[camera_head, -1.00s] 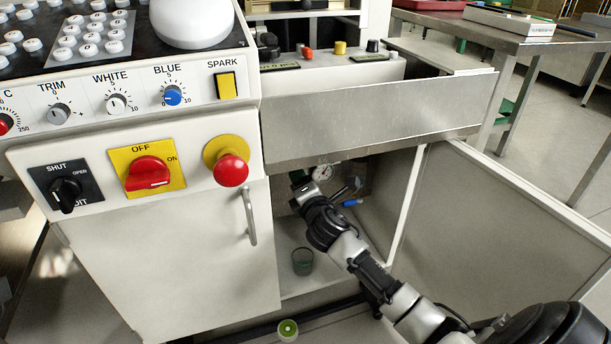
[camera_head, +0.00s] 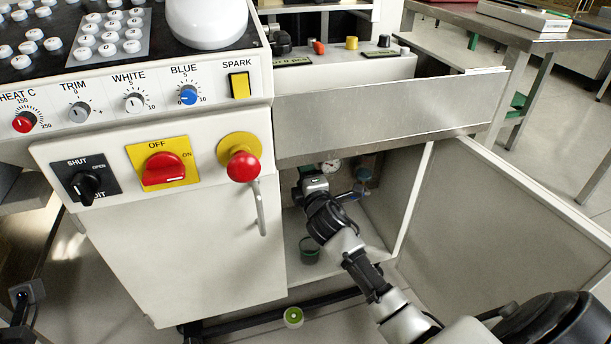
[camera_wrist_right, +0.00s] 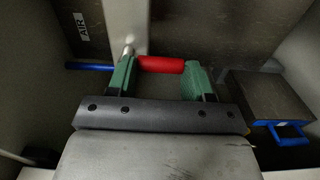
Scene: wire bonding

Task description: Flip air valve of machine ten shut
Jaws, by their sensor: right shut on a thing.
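The air valve's red handle (camera_wrist_right: 160,64) shows in the right wrist view, lying crosswise beside a silver fitting (camera_wrist_right: 128,50). The green fingers of my right gripper (camera_wrist_right: 160,72) are at its two ends, shut on it. A label reading AIR (camera_wrist_right: 82,28) is on the wall at upper left. In the head view my right arm reaches into the open cabinet under the machine, and its wrist (camera_head: 313,184) hides the handle and fingers. A round gauge (camera_head: 331,165) shows just behind the wrist. My left gripper is not in view. No machine number is readable.
The cabinet door (camera_head: 500,225) stands open at the right. A dark cup (camera_head: 309,250) stands on the cabinet floor below my arm. The front panel has a red OFF/ON switch (camera_head: 163,168) and a red button (camera_head: 243,166). A blue-handled part (camera_wrist_right: 287,132) sits right of the gripper.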

